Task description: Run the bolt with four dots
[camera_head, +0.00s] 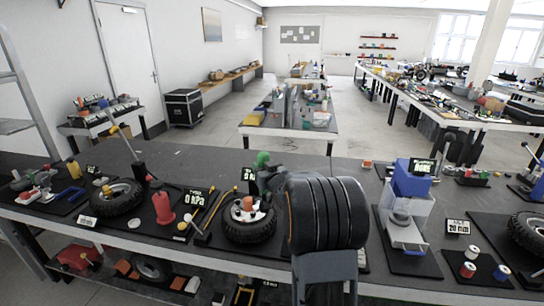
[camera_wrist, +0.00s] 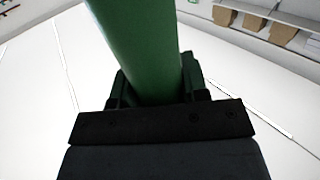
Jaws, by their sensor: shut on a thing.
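My gripper (camera_head: 268,180) is at the middle of the bench, partly hidden behind my large dark arm link. It is shut on a green tool (camera_head: 262,159), whose rounded top shows above the jaws. In the wrist view the green tool (camera_wrist: 140,45) is a thick cylinder rising between the dark jaws (camera_wrist: 158,90). A wheel (camera_head: 248,222) with a black tyre and pale hub lies flat on the bench, just left of and in front of the gripper. An orange-red part (camera_head: 249,203) stands at its hub. Individual bolts and their dots are too small to tell.
A second wheel (camera_head: 117,197) lies to the left, with a red bottle-shaped object (camera_head: 163,208) beside it. A display (camera_head: 195,197) reads 0 kPa. Yellow-tipped rods (camera_head: 210,215) lie between. A blue-and-clear machine (camera_head: 408,200) stands at the right.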

